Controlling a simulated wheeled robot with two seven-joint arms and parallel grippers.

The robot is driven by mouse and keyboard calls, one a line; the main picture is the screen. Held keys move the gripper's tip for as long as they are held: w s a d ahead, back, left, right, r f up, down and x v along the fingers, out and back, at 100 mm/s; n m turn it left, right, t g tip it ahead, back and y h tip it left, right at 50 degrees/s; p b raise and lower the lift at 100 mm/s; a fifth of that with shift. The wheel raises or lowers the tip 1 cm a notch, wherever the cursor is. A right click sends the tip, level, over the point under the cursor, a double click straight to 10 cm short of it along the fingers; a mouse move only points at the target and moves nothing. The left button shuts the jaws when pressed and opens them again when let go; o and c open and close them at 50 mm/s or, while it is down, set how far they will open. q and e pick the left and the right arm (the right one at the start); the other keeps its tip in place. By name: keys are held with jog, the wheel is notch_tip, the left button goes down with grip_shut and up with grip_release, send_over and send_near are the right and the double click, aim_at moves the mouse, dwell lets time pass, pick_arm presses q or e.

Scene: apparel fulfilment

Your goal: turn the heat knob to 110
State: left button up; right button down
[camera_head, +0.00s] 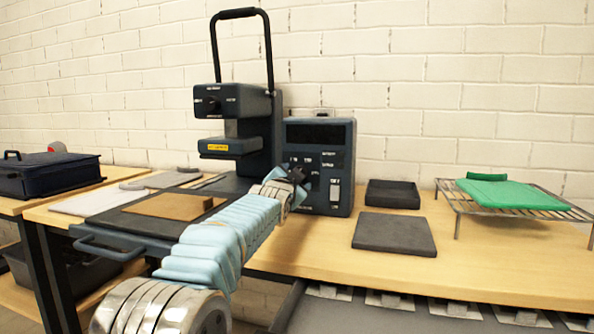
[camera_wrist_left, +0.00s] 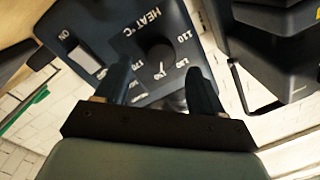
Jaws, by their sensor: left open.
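The control box (camera_head: 326,195) stands upright on the table, with a dark display at its top and a white switch (camera_head: 335,192) at its right side. In the left wrist view its panel is tilted and shows "HEAT °C" above the dark round heat knob (camera_wrist_left: 159,52), with 110 among the printed numbers around it. A pale pointer line on the knob faces the gripper, away from 110; the exact reading is hard to tell. My left gripper (camera_wrist_left: 158,72) is open, its fingers either side of the knob's lower part, apparently not closed on it. In the head view this gripper (camera_head: 299,176) largely hides the knob.
The heat press (camera_head: 240,115) with a raised handle stands left of the box. A brown piece (camera_head: 175,206) lies on its lower plate. A black tray (camera_head: 393,194), a dark pad (camera_head: 394,234) and a wire rack (camera_head: 510,200) with green cloth are to the right.

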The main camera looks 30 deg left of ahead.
pick_arm(q)
jog(key=shift+p+x, duration=0.95)
jog(key=shift+x, duration=1.1)
jog(key=c, duration=1.1)
jog(key=shift+o, duration=0.2)
